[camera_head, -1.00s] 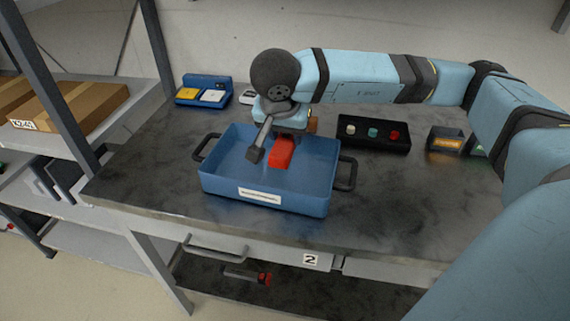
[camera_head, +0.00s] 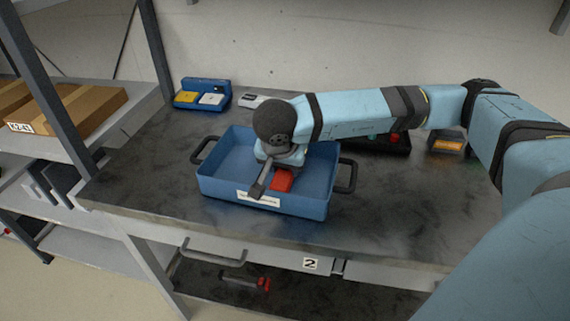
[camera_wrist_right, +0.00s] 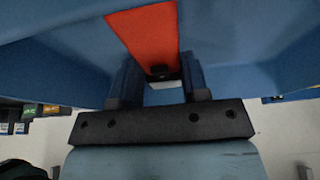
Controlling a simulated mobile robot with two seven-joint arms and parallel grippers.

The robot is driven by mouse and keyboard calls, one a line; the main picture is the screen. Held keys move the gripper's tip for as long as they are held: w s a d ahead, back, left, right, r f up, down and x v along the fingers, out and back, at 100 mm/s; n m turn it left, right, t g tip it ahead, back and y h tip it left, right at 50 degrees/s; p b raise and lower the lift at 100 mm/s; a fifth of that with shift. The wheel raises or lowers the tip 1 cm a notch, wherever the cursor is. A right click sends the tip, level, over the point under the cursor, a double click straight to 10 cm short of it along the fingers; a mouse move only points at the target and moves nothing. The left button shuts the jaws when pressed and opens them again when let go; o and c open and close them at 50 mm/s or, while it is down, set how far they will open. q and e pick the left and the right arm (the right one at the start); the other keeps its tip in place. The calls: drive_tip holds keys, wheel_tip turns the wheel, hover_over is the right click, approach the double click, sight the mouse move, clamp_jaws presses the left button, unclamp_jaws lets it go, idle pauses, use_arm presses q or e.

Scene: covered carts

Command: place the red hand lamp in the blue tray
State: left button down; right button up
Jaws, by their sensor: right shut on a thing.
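The red hand lamp (camera_head: 282,180) is inside the blue tray (camera_head: 321,199), near its middle; whether it touches the tray floor I cannot tell. My left gripper is not in view.
The tray stands on a dark worktop (camera_head: 400,205) with a handle at each side. A blue holder with cards (camera_head: 203,94) stands behind left. A dark box with buttons (camera_head: 388,143) is partly behind my right arm. Another red-ended tool (camera_head: 247,282) lies on the shelf below.

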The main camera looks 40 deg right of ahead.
drive_tip(key=o, duration=1)
drive_tip(key=shift+r+p, duration=0.3)
drive_tip(key=shift+p, duration=0.2)
drive_tip(key=v, duration=1.1)
drive_tip(key=shift+s+a+r+p, duration=0.1)
drive_tip(key=shift+a+r+p, duration=0.05)
drive_tip(key=shift+r+p, duration=0.25)
drive_tip(key=shift+f, duration=0.15)
